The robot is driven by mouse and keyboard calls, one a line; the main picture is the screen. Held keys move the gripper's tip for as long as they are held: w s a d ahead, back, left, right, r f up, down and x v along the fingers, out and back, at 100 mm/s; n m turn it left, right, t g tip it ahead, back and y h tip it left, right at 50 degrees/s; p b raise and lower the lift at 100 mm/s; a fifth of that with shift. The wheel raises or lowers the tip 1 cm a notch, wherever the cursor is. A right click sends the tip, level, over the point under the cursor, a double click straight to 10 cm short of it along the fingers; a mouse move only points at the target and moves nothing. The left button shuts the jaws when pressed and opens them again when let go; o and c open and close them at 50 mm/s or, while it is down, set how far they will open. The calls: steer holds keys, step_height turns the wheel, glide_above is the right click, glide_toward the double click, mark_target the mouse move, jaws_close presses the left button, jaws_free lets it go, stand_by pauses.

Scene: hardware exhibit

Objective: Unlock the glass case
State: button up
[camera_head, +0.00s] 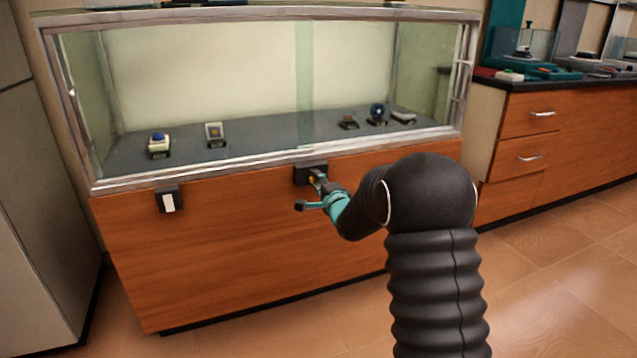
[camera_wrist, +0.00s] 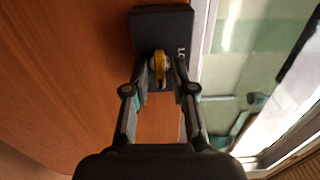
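The glass case (camera_head: 275,160) is a metal-framed display on a wooden cabinet and looks closed. A black lock box (camera_head: 303,175) sits on the cabinet's front just below the frame. In the wrist view the lock box (camera_wrist: 162,22) bears partly hidden white letters, and a yellow key-like piece (camera_wrist: 160,68) stands out from it. My gripper (camera_head: 318,191) is right in front of the lock. In the wrist view my gripper (camera_wrist: 162,72) has one finger on each side of the yellow piece. The fingers look apart from it, with small gaps.
A small black-and-white switch-like box (camera_head: 168,201) is on the cabinet front at left. A wooden counter (camera_head: 535,150) with drawers is at right. The tiled floor (camera_head: 555,275) there is clear.

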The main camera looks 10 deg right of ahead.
stand_by(0.3)
steer(key=v, duration=1.2)
steer(key=s+d+f+n+g+h, duration=0.2)
steer(key=f+n+g, duration=0.1)
steer(key=f, duration=0.2)
steer(key=s+d+f+n+g+h, duration=0.1)
steer(key=d+f+n+g+h, duration=0.1)
steer(key=f, duration=0.4)
steer(key=s+d+n+g+h, duration=0.15)
steer(key=s+n+g, duration=0.25)
steer(key=s, duration=0.5)
steer(key=s+a+r+n+g+p, duration=0.1)
steer(key=s+r+n+p, duration=0.2)
steer(key=s+r, duration=0.7)
steer(key=s+r+n+g+p, duration=0.1)
steer(key=s+r+n+p, duration=0.2)
steer(key=s+r, duration=0.7)
steer(key=s+p, duration=0.1)
steer(key=s, duration=0.7)
steer(key=shift+s+a+r+g+p, duration=0.2)
steer(key=shift+s+a+g+p, duration=0.15)
steer(key=shift+a+g, duration=0.05)
